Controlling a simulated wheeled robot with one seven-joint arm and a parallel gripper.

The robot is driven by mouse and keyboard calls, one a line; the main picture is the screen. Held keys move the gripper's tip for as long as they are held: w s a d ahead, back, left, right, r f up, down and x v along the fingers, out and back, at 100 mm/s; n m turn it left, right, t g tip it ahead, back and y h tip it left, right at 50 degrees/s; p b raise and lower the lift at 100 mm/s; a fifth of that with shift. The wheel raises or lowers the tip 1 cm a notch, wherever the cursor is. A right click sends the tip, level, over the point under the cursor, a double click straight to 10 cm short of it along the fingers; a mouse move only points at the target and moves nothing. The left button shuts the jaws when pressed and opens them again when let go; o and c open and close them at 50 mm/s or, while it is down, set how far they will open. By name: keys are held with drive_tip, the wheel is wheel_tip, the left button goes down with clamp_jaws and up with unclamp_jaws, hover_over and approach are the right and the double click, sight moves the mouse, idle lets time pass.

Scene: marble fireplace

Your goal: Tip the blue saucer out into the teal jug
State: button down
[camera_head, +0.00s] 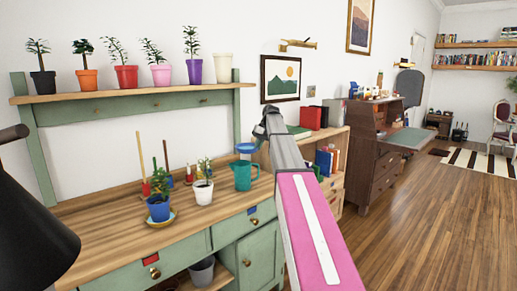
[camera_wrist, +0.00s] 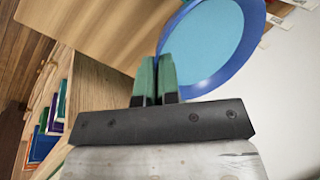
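The blue saucer (camera_head: 246,148) is in the air just above the teal jug in the head view, looking close to level. In the wrist view the saucer (camera_wrist: 212,42) shows a darker blue rim around a lighter blue inside; I cannot tell whether anything lies in it. My gripper (camera_wrist: 157,68) has its green fingers nearly together at the saucer's rim, shut on it. In the head view the gripper's tips are partly hidden by my arm. The teal jug (camera_head: 243,177) stands upright on the wooden worktop, handle to the right; its inside is not visible.
A white pot with a plant (camera_head: 203,191) stands left of the jug. A blue pot with a plant (camera_head: 159,210) stands farther left on a yellowish saucer. A shelf (camera_head: 130,97) with several potted plants runs above. A bookcase (camera_head: 335,150) stands behind my arm.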

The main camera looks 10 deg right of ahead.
drive_tip(key=t, duration=0.1)
drive_tip(key=s+t+h, duration=0.1)
drive_tip(key=shift+a+f+t+h, duration=0.2)
drive_tip(key=shift+t+h, duration=0.1)
drive_tip(key=shift+w+d+r+n, duration=0.1)
drive_tip(key=shift+w+n, duration=0.2)
drive_tip(key=shift+w, duration=0.05)
drive_tip(key=shift+s+r+t+h, duration=0.35)
drive_tip(key=shift+r+t+h, duration=0.3)
drive_tip(key=shift+t, duration=0.45)
idle(2.5)
drive_tip(key=shift+s+a+r+n+t+h, duration=0.45)
drive_tip(key=shift+r+t, duration=0.2)
drive_tip(key=shift+t, duration=0.35)
idle(2.4)
